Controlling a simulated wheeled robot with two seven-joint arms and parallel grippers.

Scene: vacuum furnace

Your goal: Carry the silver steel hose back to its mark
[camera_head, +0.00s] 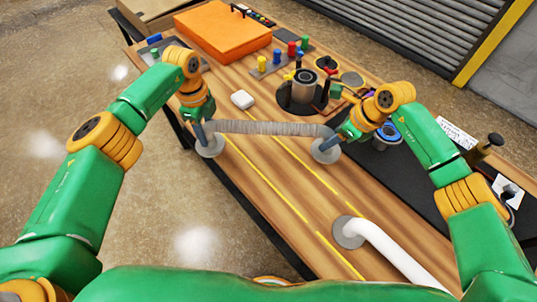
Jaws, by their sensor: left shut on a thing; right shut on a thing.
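The silver steel hose (265,128) is a ribbed grey tube that lies across the picture over the wooden bench, with bent ends and a round grey flange at each. Its left flange (210,148) shows at the bench's left edge, its right flange (325,154) over the middle of the bench. My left gripper (197,122) is shut on the hose's left end. My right gripper (345,133) is shut on its right end. The fingers are small and partly hidden. I cannot tell whether the flanges touch the bench. Yellow lines (270,182) run along the bench below the hose.
A white pipe with a grey flange (347,232) lies at the bench's near right. Bare wood (285,220) lies nearer me.

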